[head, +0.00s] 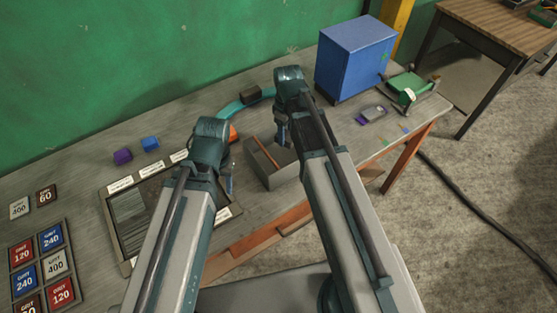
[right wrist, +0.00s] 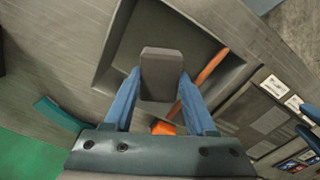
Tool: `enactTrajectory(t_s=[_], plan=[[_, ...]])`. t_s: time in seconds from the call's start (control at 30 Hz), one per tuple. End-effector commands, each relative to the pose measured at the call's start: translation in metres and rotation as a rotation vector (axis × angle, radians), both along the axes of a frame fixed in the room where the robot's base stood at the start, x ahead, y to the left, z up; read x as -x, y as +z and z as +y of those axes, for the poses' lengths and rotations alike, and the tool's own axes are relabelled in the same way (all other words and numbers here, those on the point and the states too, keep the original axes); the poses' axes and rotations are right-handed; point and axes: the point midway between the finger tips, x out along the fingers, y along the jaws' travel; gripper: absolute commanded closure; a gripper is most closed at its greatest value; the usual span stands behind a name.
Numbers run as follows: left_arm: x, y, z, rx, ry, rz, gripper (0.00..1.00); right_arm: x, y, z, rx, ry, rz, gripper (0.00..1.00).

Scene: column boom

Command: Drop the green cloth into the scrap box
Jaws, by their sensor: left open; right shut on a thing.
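The box that seems to be the scrap box (head: 285,177) is a grey open box at the bench's front edge; its wall and inside also show in the right wrist view (right wrist: 118,78). My right gripper (head: 283,138) is shut on a dark grey block (right wrist: 162,72) and holds it over the box opening. My left gripper (head: 230,180) is open and empty, left of the box. A curved teal-green strip (head: 232,109) lies flat behind the box, and part shows in the right wrist view (right wrist: 57,113). I cannot tell whether it is the green cloth.
An orange-brown bar (right wrist: 205,72) slants across the box. A dark block (head: 251,92) sits by the teal strip. A blue cabinet (head: 350,62) and a green device (head: 410,88) stand at the right. Purple (head: 123,156) and blue (head: 150,143) blocks lie left.

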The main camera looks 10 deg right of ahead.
Motion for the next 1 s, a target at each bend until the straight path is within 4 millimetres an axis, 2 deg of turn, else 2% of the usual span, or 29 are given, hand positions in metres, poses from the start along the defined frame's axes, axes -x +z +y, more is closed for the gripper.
enactTrajectory(t_s=[0.03, 0.13, 0.47, 0.5, 0.6, 0.7, 1.0], plan=[[0.0, -0.012, 0.0, 0.0, 0.0, 0.0, 0.5, 0.0, -0.012, 0.0, 0.0, 0.0, 0.0, 0.99], [0.0, -0.02, 0.0, 0.0, 0.001, 0.0, 0.5, 0.0, -0.02, 0.0, 0.0, 0.0, 0.0, 0.99], [0.0, -0.022, 0.0, 0.0, 0.001, 0.0, 0.5, 0.0, -0.022, 0.0, 0.0, 0.0, 0.0, 0.99], [0.0, -0.022, 0.0, 0.0, 0.001, 0.0, 0.5, 0.0, -0.022, 0.0, 0.0, 0.0, 0.0, 0.42], [0.0, -0.022, 0.0, 0.0, 0.001, 0.0, 0.5, 0.0, -0.022, 0.0, 0.0, 0.0, 0.0, 0.24], [0.0, -0.022, 0.0, 0.0, 0.001, 0.0, 0.5, 0.0, -0.022, 0.0, 0.0, 0.0, 0.0, 0.09], [0.0, -0.021, 0.0, 0.0, 0.001, 0.0, 0.5, 0.0, -0.021, 0.0, 0.0, 0.0, 0.0, 0.09]])
